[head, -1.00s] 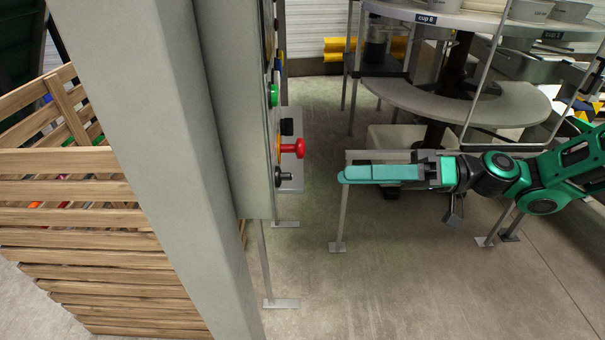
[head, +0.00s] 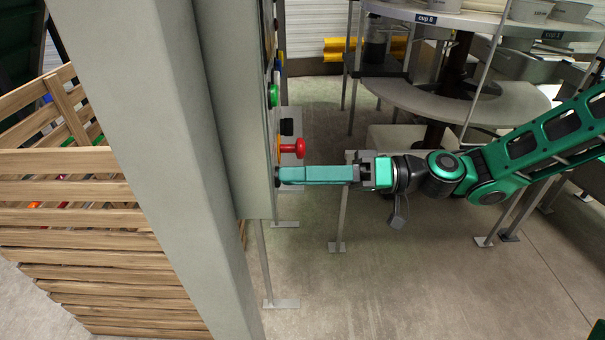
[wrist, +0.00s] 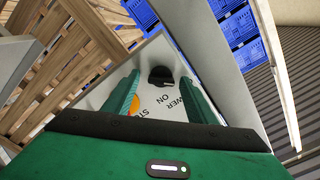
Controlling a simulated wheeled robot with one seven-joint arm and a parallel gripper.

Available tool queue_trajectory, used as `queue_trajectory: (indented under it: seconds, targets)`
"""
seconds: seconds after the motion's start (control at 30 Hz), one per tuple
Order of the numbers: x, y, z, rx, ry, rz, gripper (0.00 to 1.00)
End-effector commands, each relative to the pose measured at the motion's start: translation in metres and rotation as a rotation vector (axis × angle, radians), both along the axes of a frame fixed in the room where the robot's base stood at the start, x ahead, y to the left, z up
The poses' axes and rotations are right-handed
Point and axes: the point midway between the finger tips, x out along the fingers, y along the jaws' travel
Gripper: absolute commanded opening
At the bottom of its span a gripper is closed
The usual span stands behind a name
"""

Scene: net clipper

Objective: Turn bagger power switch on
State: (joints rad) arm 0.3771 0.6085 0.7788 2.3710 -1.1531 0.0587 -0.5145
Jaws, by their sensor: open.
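The power switch is a black rotary knob (wrist: 161,76) on the pale control panel (wrist: 175,106). Lettering ending in "WER" and "ON" shows beside it in the wrist view. My gripper (wrist: 158,80) is open, with one green finger on each side of the knob. In the head view my gripper (head: 281,175) reaches left, level, with its fingertips at the panel face, just below the red mushroom button (head: 293,148). The knob is hidden behind the fingers there. I cannot tell whether the fingers touch it.
A green button (head: 272,95) and a black knob (head: 286,127) sit higher on the panel. A grey post (head: 150,150) and a slatted wooden crate (head: 90,240) stand left. A round table (head: 430,105) is behind my arm.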

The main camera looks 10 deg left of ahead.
Motion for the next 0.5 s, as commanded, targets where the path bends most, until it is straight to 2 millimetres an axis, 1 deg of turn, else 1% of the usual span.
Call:
queue_trajectory:
  seconds: [0.07,0.1,0.17,0.2,0.27,0.5]
  targets:
    - [0.0000,-0.0001,0.0000,0.000,0.000,0.000,0.52]
    - [0.0000,-0.0002,0.0000,0.000,0.000,0.000,0.49]
    - [0.0000,-0.0002,-0.0001,0.000,0.000,0.000,0.35]
    - [0.0000,-0.0002,-0.0001,0.000,0.000,0.000,0.25]
    - [0.0001,-0.0003,-0.0002,0.000,0.000,0.000,0.11]
    - [0.0008,-0.0004,-0.0009,-0.004,0.008,-0.001,0.10]
